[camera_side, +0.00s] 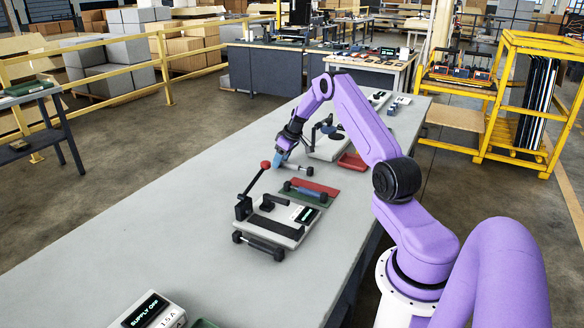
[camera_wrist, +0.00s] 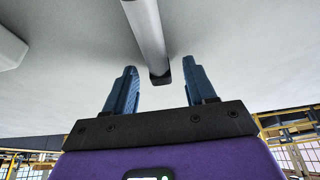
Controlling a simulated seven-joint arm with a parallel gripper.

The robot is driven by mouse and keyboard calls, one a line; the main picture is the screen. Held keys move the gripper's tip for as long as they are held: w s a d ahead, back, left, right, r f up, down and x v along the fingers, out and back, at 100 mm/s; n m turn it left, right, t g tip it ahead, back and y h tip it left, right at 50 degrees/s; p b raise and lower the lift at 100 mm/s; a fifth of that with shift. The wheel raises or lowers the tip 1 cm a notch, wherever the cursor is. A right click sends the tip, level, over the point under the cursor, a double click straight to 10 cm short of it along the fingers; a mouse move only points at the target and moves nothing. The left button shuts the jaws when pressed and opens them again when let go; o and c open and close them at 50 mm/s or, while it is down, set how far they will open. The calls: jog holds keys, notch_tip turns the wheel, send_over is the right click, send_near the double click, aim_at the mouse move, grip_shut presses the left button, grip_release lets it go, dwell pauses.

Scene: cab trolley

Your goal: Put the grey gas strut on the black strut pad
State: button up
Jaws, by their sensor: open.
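The grey gas strut (camera_side: 296,168) lies on the grey bench, with a dark end at its right. In the wrist view the strut (camera_wrist: 146,32) runs down from the top edge to a black end between my fingers. My gripper (camera_side: 282,157) is over its left part in the side view. In the wrist view my gripper (camera_wrist: 160,88) is open, with a blue finger on each side of the strut's end and gaps visible. A black pad-like area (camera_side: 272,226) shows on the pale lever fixture (camera_side: 290,238); I cannot tell for certain that it is the strut pad.
The fixture has an upright lever with a red knob (camera_side: 265,165). A dark cylinder (camera_side: 258,246) lies along its front. A blue strut (camera_side: 305,192) rests across red and green pads. A red tray (camera_side: 352,162) stands behind. The bench's left side is clear.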

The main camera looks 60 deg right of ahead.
grip_shut()
jog(key=shift+r, duration=0.15)
